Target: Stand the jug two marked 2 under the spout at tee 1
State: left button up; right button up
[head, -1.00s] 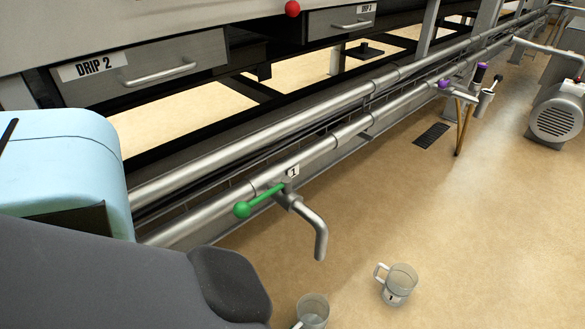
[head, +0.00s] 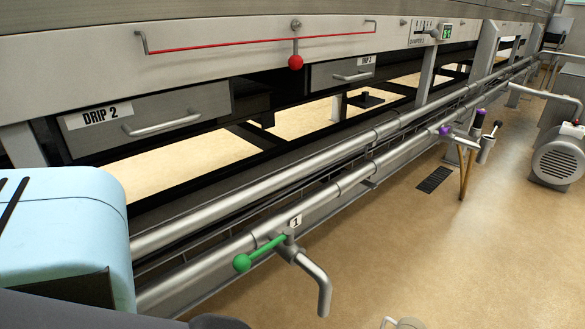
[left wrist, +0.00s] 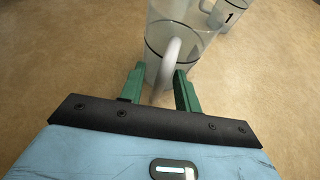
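In the left wrist view a clear jug (left wrist: 183,48) with a dark ring line stands upright just ahead of my left gripper (left wrist: 160,88). Its pale handle (left wrist: 166,62) lies between the two green fingers, which are apart with gaps showing. No number shows on this jug. Behind it at the upper right stands a jug marked 1 (left wrist: 231,14). In the head view only the top of one jug (head: 408,324) shows at the bottom edge. The spout (head: 322,288) at tee 1 (head: 295,221) bends downward, with a green-knobbed lever (head: 242,262) beside it. My right gripper is not in view.
Long steel pipes (head: 230,216) run from front left to back right below the DRIP drawers (head: 150,120). Farther along are a purple-knobbed tee (head: 445,131) and a motor (head: 558,160). The tan floor right of the spout (head: 430,250) is clear.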

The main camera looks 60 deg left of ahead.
pick_arm(q)
jog(key=shift+r, duration=0.15)
jog(key=p+v, duration=0.4)
jog(key=v, duration=0.8)
jog(key=shift+p, duration=0.3)
jog(key=shift+s, duration=0.1)
